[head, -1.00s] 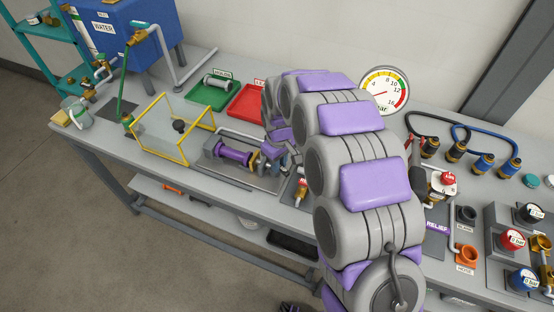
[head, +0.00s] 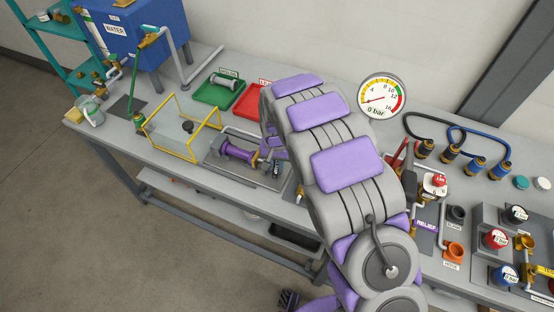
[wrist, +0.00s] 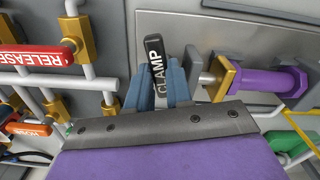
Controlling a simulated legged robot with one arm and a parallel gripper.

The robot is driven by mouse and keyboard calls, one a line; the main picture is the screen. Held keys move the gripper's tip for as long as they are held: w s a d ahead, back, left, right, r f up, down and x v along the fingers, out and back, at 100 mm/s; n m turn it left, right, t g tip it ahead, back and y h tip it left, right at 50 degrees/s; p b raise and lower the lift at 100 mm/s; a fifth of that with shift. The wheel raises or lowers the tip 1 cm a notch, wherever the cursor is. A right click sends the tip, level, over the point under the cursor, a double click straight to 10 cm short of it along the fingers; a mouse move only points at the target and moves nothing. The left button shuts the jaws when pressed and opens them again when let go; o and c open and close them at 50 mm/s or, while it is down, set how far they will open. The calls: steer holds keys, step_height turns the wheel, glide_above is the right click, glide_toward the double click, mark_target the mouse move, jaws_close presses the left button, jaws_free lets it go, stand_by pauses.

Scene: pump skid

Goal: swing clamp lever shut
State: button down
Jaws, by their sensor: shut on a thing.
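The clamp lever is a black handle (wrist: 156,66) marked CLAMP, upright in the wrist view. My gripper (wrist: 159,84) has its blue-grey fingers on both sides of this handle and is shut on it. Right of the fingers, a grey block and a brass collar (wrist: 222,78) adjoin a purple cylinder (wrist: 270,83). In the head view the purple cylinder (head: 237,152) lies in its fixture on the bench.
A red RELEASE handle (wrist: 38,54) and an orange HOSE part (wrist: 27,129) are left of my gripper. A yellow-framed clear guard (head: 185,127) stands open-looking beside the fixture. Green (head: 213,96) and red (head: 250,101) trays lie behind it. The gauge (head: 382,97) reads 0 bar.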

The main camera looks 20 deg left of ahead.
steer(key=shift+s+a+m+p, duration=0.15)
steer(key=shift+m+p, duration=0.15)
steer(key=shift+m, duration=0.4)
steer(key=shift+w+a+m+p, duration=0.15)
steer(key=shift+m+p, duration=0.1)
steer(key=shift+m, duration=0.45)
steer(key=shift+s, duration=0.1)
steer(key=c, duration=1)
jaws_free()
steer(key=shift+a, duration=0.1)
